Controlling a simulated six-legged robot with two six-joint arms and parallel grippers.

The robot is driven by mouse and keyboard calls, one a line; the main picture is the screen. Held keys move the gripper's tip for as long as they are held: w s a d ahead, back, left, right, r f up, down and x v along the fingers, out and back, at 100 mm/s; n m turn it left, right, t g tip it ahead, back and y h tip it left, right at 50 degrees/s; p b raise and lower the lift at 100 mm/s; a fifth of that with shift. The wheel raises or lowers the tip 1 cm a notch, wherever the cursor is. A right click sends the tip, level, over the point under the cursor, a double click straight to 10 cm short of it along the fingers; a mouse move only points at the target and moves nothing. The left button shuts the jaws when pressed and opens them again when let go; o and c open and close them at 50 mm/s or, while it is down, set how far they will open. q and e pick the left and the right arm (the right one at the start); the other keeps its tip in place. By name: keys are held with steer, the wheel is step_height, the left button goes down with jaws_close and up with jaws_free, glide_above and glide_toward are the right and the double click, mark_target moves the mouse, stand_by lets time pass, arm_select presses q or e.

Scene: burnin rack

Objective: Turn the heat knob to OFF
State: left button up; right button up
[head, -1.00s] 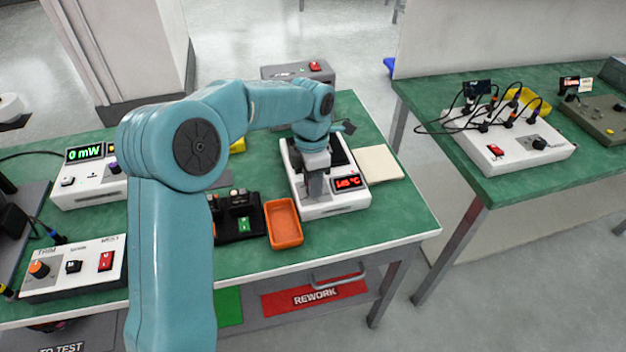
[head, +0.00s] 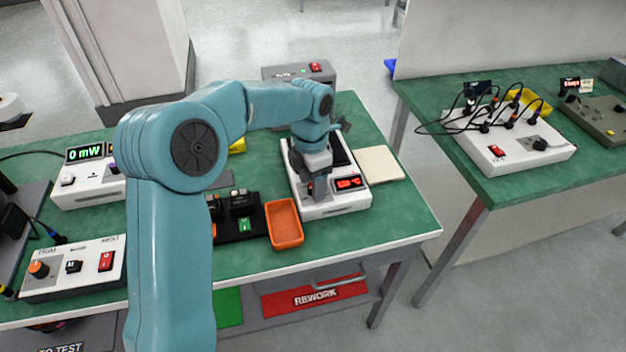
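A white heater unit (head: 335,208) with a dark top and a red-lit °C display (head: 350,183) stands on the green bench. My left gripper (head: 320,193) points down over its front panel, just left of the display. The heat knob is not visible; the gripper may be covering that part of the panel. I cannot tell whether the fingers are open, shut or touching anything. A small red spot (head: 309,186) shows beside the fingers. My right gripper is not in view.
An orange tray (head: 285,224) and a black fixture (head: 239,228) sit left of the heater. A cream pad (head: 379,164) lies to its right. A white panel with an orange knob (head: 39,269) and a 0 mW meter (head: 88,184) stand at far left. The front right bench corner is clear.

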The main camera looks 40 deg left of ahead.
arm_select(q)
steer(key=shift+w+d, duration=0.1)
steer(key=shift+r, duration=0.3)
step_height(320, 180, up, 16)
steer(key=p, duration=0.3)
steer(key=shift+w+a, duration=0.15)
steer(key=shift+a, duration=0.25)
steer(key=shift+f, duration=0.15)
